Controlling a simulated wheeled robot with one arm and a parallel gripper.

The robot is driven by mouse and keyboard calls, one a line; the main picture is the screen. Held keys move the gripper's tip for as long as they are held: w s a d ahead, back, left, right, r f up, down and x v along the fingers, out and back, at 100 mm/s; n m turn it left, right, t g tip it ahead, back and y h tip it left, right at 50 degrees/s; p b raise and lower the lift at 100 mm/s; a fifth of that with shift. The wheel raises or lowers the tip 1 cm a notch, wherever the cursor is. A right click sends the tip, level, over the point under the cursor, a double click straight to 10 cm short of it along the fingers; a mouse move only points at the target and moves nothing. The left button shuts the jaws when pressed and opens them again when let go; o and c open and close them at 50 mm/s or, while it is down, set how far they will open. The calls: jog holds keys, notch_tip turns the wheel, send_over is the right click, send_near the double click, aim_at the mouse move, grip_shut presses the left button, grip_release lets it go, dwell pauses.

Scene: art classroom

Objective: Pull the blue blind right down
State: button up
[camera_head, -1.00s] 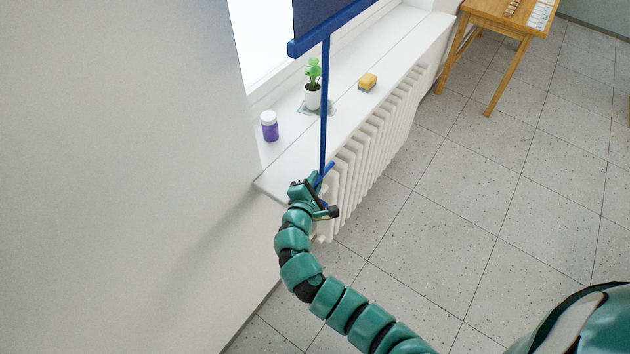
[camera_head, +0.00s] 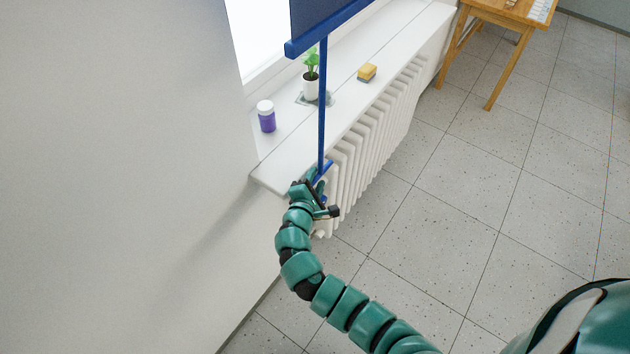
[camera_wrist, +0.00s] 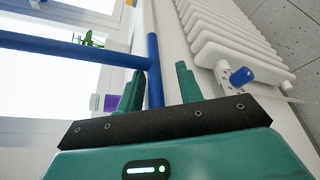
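The blue blind (camera_head: 318,12) hangs partly lowered over the window, its blue bottom bar (camera_head: 325,30) well above the sill. A thin blue rod (camera_head: 322,110) runs from that bar down to a short crosspiece by the sill's near end. My gripper (camera_head: 321,181) is at the rod's lower end. In the wrist view, my gripper (camera_wrist: 160,85) is open. Its green fingers stand either side of the blue rod (camera_wrist: 154,75), close on the left, with a gap on the right. A blue bar (camera_wrist: 65,47) meets the rod there from the left.
A white sill (camera_head: 345,110) holds a purple jar (camera_head: 266,118), a potted plant (camera_head: 311,88) and a yellow sponge (camera_head: 366,72). A white radiator (camera_head: 375,125) stands below, with a blue knob (camera_wrist: 241,75). A wooden table (camera_head: 500,12) is at upper right. The tiled floor is clear.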

jog(key=shift+s, duration=0.1)
jog(key=shift+s+a, duration=0.2)
jog(key=shift+s, duration=0.1)
jog(key=b+v, duration=0.6)
jog(key=v, duration=1)
jog(key=shift+s+r, duration=0.2)
jog(key=shift+s, duration=0.05)
